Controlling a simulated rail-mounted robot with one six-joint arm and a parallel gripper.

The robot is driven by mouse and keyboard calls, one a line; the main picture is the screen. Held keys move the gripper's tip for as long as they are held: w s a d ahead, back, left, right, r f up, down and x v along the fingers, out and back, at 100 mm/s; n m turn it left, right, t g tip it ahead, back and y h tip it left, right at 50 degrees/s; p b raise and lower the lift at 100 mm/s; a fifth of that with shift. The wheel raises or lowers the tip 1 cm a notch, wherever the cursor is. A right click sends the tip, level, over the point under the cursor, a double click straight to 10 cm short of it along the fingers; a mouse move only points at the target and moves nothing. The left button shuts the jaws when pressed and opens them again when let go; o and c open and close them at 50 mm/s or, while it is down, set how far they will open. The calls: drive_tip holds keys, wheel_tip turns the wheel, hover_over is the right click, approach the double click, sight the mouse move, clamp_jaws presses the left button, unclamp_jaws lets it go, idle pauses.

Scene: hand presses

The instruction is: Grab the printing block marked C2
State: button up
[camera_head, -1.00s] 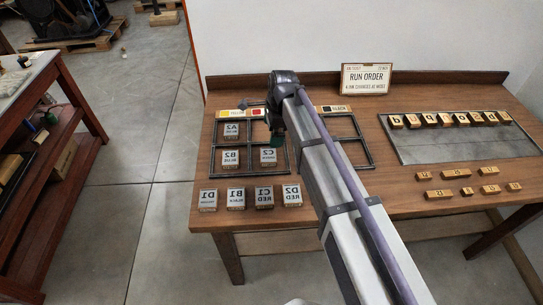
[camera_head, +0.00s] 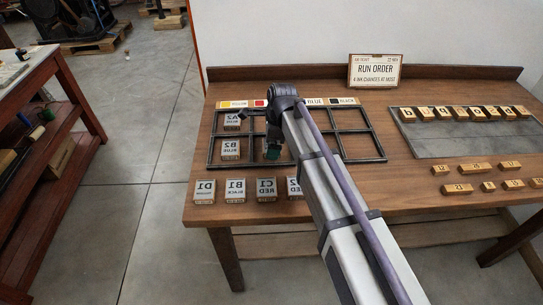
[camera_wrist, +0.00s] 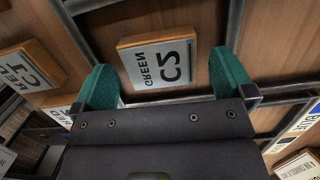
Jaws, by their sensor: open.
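The C2 block (camera_wrist: 158,62) is a wooden block with a grey face marked C2 and GREEN in reversed lettering. In the wrist view it lies in a compartment of the dark metal rack (camera_wrist: 237,22), between and beyond my green fingertips. In the head view my gripper (camera_head: 272,149) is over the right part of the rack's lower-left area and hides the C2 block. My gripper (camera_wrist: 166,78) is open, with one finger to each side of the block. I cannot tell whether either finger touches it.
Blocks A2 (camera_head: 232,120) and B2 (camera_head: 230,149) sit in the rack's left column. Blocks D1 (camera_head: 204,190), B1 (camera_head: 236,188) and C1 (camera_head: 267,187) stand in front, with another partly hidden by my arm. A metal tray (camera_head: 455,142) and small numbered blocks are at right.

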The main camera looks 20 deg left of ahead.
drive_tip(key=shift+a+f, duration=0.1)
drive_tip(key=shift+f, duration=0.35)
drive_tip(key=c, duration=1)
drive_tip(key=shift+o, duration=0.2)
